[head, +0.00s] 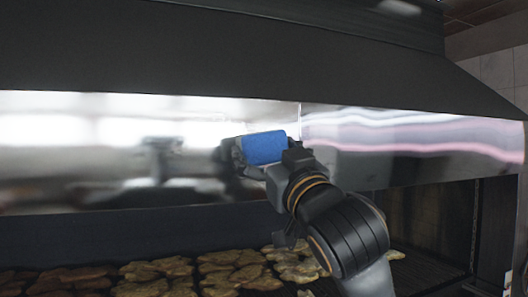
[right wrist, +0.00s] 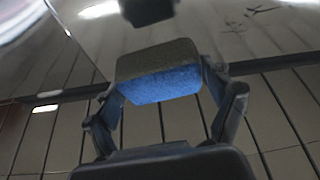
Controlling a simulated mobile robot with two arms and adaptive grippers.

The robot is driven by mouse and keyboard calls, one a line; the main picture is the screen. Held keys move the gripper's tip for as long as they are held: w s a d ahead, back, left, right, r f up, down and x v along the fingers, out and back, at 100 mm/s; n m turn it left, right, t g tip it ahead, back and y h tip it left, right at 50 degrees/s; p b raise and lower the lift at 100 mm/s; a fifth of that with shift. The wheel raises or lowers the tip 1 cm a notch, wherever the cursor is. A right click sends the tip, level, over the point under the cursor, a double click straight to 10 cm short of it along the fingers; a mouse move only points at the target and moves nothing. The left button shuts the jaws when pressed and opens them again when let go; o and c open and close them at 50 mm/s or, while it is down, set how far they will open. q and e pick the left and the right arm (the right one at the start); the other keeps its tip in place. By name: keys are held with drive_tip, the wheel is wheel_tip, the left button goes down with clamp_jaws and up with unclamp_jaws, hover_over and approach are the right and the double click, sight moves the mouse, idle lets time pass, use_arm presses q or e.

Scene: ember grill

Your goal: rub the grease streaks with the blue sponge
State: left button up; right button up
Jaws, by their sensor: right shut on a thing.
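The blue sponge (head: 263,146) is held between the fingers of my right gripper (head: 268,164), in front of the shiny steel hood panel (head: 400,160). In the right wrist view the sponge (right wrist: 160,85) shows a blue body and a dark grey face, with a finger on each side. A dark reflection shows beyond it; I cannot tell whether the sponge touches the panel. Thin dark marks (right wrist: 252,15), possibly grease streaks, show at the upper right of the wrist view. I cannot make out streaks in the head view. My left gripper is not in view.
Below the panel, a dark grill (head: 420,272) holds several browned pieces of food (head: 150,275), partly under my right arm. The sloped dark hood (head: 250,50) overhangs above. A tiled wall (head: 495,70) stands at the right.

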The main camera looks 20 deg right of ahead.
drive_tip(key=shift+s, duration=1.55)
drive_tip(key=w+a+f+n+y+b, duration=0.1)
drive_tip(key=w+a+f+y+b, duration=0.15)
drive_tip(key=f, duration=1.35)
drive_tip(key=w+a+f+n+y+b, duration=0.1)
drive_tip(key=w+a+f+y, duration=0.15)
drive_tip(key=f, duration=1.35)
drive_tip(key=s+d+f+h+b, duration=0.1)
drive_tip(key=s+f, duration=0.2)
drive_tip(key=f, duration=0.5)
drive_tip(key=s+d+f+h+b, duration=0.1)
drive_tip(key=s+d+f+h, duration=0.15)
drive_tip(key=f, duration=0.55)
drive_tip(key=s+d+f+m+h+b, duration=0.1)
drive_tip(key=s+d+f+m+h, duration=0.2)
drive_tip(key=s+f, duration=0.8)
drive_tip(key=s+h, duration=0.1)
drive_tip(key=s, duration=0.2)
drive_tip(key=shift+b, duration=0.4)
